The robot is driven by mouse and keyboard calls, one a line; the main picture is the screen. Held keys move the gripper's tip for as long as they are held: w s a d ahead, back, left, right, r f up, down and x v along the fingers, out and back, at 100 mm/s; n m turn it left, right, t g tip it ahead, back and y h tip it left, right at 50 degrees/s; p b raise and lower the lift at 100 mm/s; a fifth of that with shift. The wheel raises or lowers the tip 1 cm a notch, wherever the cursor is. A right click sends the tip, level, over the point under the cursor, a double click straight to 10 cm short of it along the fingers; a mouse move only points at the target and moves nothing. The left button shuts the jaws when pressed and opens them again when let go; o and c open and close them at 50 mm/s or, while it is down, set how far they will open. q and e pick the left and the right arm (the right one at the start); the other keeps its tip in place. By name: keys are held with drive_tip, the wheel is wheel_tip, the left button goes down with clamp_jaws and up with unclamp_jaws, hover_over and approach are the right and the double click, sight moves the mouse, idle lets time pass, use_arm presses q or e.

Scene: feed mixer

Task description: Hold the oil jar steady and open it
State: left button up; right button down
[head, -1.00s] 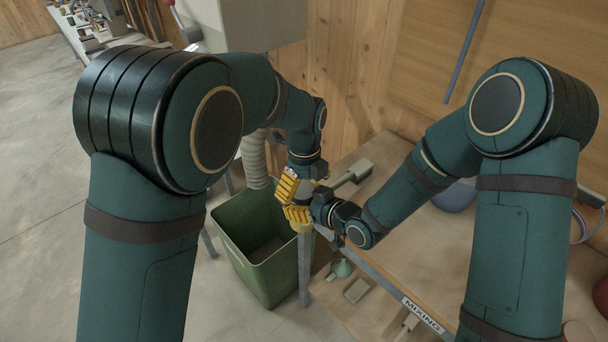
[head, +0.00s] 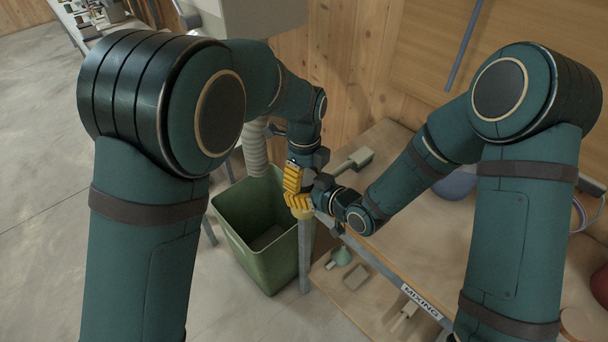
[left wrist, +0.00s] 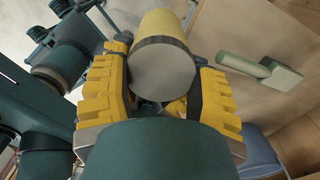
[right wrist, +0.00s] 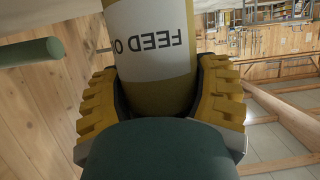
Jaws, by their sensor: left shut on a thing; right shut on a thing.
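The oil jar is a yellow cylinder (left wrist: 165,27) with a grey round end, which looks like its lid (left wrist: 162,74), in the left wrist view. My left gripper (left wrist: 163,58) is shut around this grey end, one finger on each side. In the right wrist view the jar body (right wrist: 158,100) carries a white label reading "FEED O", upside down. My right gripper (right wrist: 158,76) is shut around the body. In the head view the left gripper (head: 293,180) sits just above the right gripper (head: 300,204), and their yellow fingers hide most of the jar. I see no gap between lid and body.
A green bin (head: 262,245) stands on the floor beneath and left of the grippers. A wooden table (head: 430,235) marked "MIXING" is to the right, with a grey-green scoop (head: 355,160) at its far edge. A ribbed hose (head: 254,150) hangs over the bin.

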use_arm(q)
drive_tip(key=shift+w+d+r+n, duration=0.1)
drive_tip(key=shift+d+n, duration=0.05)
drive_tip(key=shift+n, duration=0.55)
drive_tip(key=o, duration=1.2)
